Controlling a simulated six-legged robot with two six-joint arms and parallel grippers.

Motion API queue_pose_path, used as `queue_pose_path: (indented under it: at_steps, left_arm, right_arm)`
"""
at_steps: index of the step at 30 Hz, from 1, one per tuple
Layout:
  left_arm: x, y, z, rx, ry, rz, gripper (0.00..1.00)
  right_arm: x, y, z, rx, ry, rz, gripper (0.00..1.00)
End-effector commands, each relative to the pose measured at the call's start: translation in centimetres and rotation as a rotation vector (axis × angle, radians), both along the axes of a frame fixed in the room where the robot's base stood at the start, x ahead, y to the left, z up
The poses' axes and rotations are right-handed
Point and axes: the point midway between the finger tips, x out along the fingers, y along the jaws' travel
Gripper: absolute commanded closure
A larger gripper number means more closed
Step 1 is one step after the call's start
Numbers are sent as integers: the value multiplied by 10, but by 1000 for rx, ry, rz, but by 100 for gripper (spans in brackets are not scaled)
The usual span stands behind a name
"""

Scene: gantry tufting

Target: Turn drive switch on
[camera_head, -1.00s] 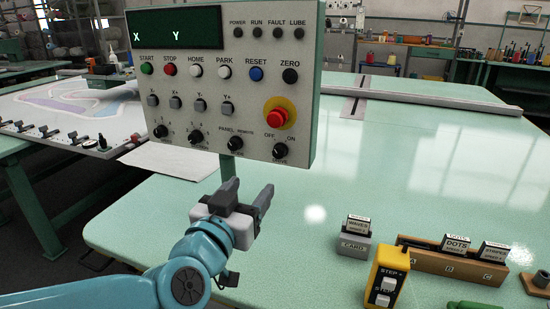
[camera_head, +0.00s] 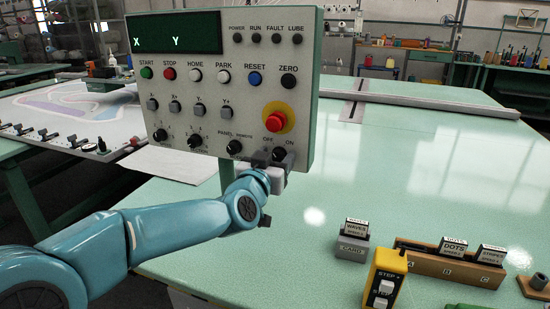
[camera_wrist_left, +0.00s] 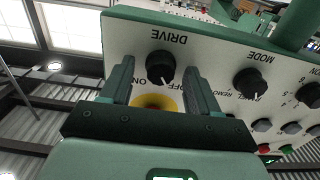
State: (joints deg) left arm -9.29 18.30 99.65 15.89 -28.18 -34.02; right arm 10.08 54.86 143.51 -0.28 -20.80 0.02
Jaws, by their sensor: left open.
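The drive switch (camera_head: 279,153) is a black round knob at the lower right of the grey control panel (camera_head: 215,110), below the OFF and ON labels. In the left wrist view the drive switch (camera_wrist_left: 160,67) appears upside down under the word DRIVE, and its pale mark seems to point towards OFF. My left gripper (camera_head: 275,160) is at the panel's lower right corner. Its two fingers are open, one on each side of the knob, as the left wrist view (camera_wrist_left: 161,85) shows. I cannot tell whether they touch it. My right gripper is out of view.
A red emergency button (camera_head: 279,117) on a yellow ring sits just above the drive switch. The mode knob (camera_head: 235,146) is close on its left. A yellow step pendant (camera_head: 388,280) and a wooden card rack (camera_head: 450,268) stand on the green table (camera_head: 420,170).

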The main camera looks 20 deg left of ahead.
Motion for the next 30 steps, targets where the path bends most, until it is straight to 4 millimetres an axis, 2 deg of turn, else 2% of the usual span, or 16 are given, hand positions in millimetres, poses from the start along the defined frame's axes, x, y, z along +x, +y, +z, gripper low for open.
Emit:
queue_pose_path:
  at_steps: [3, 4, 6, 9, 20, 30]
  left_arm:
    - [0, 0, 0, 0, 0, 0, 39]
    - [0, 0, 0, 0, 0, 0, 42]
    - [-1, 0, 0, 0, 0, 0, 65]
    - [-1, 0, 0, 0, 0, 0, 94]
    - [-1, 0, 1, 45, -2, 1, 93]
    - [-1, -1, 3, 284, -9, 0, 93]
  right_arm:
    - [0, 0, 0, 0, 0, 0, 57]
    - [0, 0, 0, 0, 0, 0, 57]
    - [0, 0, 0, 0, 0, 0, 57]
    - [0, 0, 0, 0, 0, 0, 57]
    - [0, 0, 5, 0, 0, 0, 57]
    - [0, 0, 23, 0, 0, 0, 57]
